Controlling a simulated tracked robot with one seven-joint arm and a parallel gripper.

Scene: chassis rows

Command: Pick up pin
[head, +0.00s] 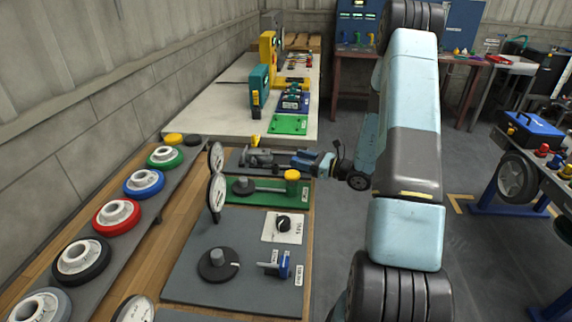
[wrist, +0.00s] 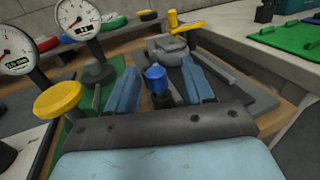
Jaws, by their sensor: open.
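A small upright piece with a blue cap and a dark body, apparently the pin (wrist: 156,76), shows between my fingers in the wrist view. I cannot pick it out clearly in the head view. My gripper (wrist: 161,67) is open, with one blue finger on each side of the piece and visible gaps between. In the head view, my gripper (head: 300,160) reaches left from the arm, low over the far grey panel of the wooden bench. The lower part of the pin is partly hidden by the gripper's dark palm.
A grey fixture with a yellow handle (wrist: 184,27) stands just beyond my fingers. A yellow knob (wrist: 57,98) and dial gauges (wrist: 78,18) stand close on the left. Coloured wheels (head: 117,216) line the wall side. Floor right of the bench is clear.

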